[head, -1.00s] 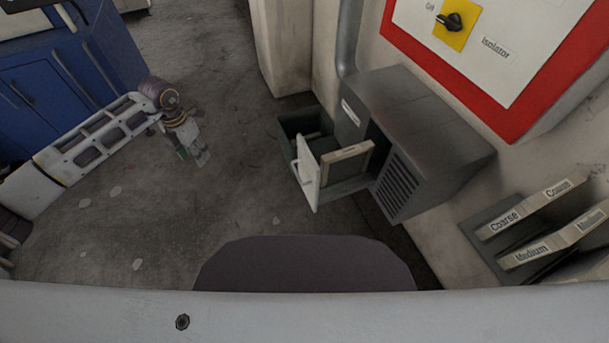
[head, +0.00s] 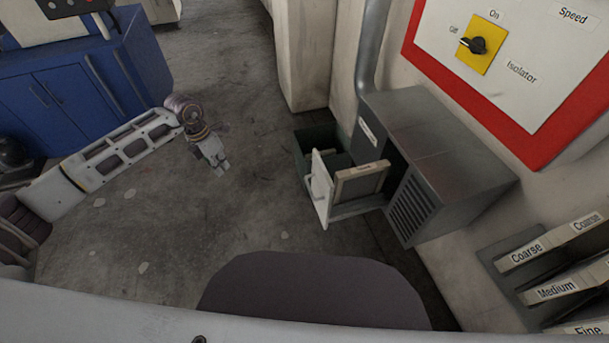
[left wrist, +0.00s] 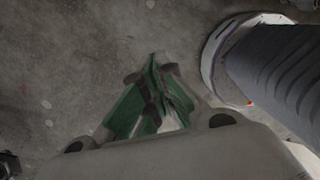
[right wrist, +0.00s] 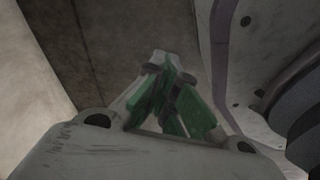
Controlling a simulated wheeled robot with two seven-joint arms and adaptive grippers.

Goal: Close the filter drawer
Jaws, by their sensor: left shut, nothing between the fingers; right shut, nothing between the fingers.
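The filter drawer (head: 321,189) has a white front with a handle and stands pulled out of the left side of a grey metal housing (head: 445,150). A framed filter with a small label (head: 361,184) sits upright in it, just behind the front. My left gripper (head: 221,170) is left of the drawer, apart from it, shut and empty, pointing down over the floor. Its green-padded fingers meet in the left wrist view (left wrist: 160,62). My right gripper (right wrist: 160,62) shows only in the right wrist view, shut and empty. The drawer is in neither wrist view.
A dark green bin (head: 312,143) is behind the drawer front. A rack of labelled filters (head: 528,252) stands at the lower right. A red-bordered isolator panel (head: 540,60) is above the housing. A blue cabinet (head: 60,95) is at the left. The floor between my left gripper and the drawer is clear.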

